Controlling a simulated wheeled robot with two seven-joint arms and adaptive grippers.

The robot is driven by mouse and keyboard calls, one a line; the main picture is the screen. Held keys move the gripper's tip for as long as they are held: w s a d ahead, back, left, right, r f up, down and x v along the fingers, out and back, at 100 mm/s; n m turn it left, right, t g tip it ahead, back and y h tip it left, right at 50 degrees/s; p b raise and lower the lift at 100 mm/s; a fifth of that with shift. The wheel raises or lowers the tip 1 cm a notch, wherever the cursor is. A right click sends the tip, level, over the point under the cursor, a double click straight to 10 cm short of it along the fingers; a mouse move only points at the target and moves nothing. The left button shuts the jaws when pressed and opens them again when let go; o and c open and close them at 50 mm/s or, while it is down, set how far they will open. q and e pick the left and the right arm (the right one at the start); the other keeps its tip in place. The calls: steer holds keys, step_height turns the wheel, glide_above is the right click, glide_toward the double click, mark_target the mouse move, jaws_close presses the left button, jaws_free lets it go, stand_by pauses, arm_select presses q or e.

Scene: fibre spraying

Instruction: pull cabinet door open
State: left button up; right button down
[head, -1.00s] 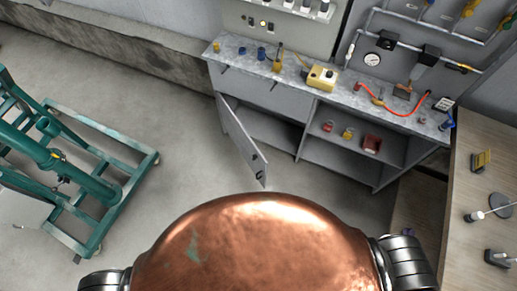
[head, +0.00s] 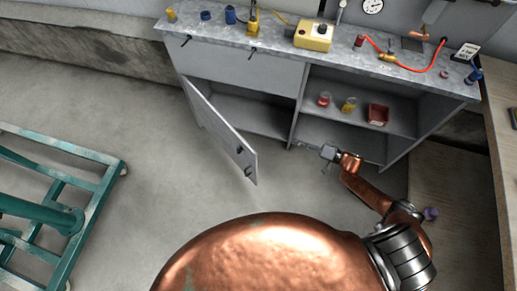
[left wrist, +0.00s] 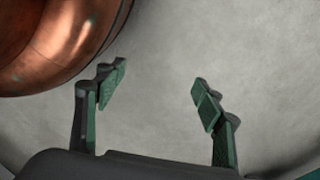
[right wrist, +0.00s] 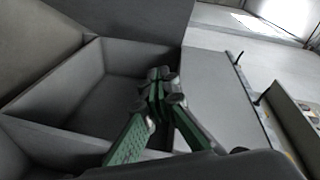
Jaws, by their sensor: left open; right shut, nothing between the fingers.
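The grey cabinet (head: 235,72) stands at the back under a speckled worktop. Its left door (head: 222,128) hangs partly open, swung out towards me, with a dark handle (head: 247,171) near its free edge. My right gripper (head: 322,151) is in front of the cabinet's open right part, to the right of the door and apart from it. In the right wrist view its fingers (right wrist: 160,88) are shut and empty, with a grey compartment behind them. My left gripper (left wrist: 158,95) is open and empty over bare floor; it is outside the head view.
Red and yellow items and a red bin (head: 377,114) sit on the cabinet's right shelf. A yellow box (head: 313,35) and a red hose lie on the worktop (head: 280,35). A green frame (head: 70,165) stands at left. A wooden bench (head: 498,130) is at right. Floor before the door is clear.

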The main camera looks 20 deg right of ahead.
arm_select(q)
steer(key=shift+g, duration=0.4)
steer(key=shift+w+d+r+b, duration=0.55)
steer(key=shift+w+b, duration=0.2)
steer(key=shift+b, duration=1)
steer(key=shift+w+d+r+b, duration=0.4)
steer(key=shift+w+r+b, duration=0.25)
steer(key=shift+b, duration=1.1)
arm_select(e)
steer(key=a+r+g+y, duration=0.2)
steer(key=a+g+y, duration=0.2)
steer(key=a, duration=1.3)
steer(key=shift+w+g+y, duration=0.3)
steer(key=shift+w+g, duration=0.05)
steer(key=shift+g, duration=0.05)
arm_select(q)
steer(key=shift+w, duration=0.1)
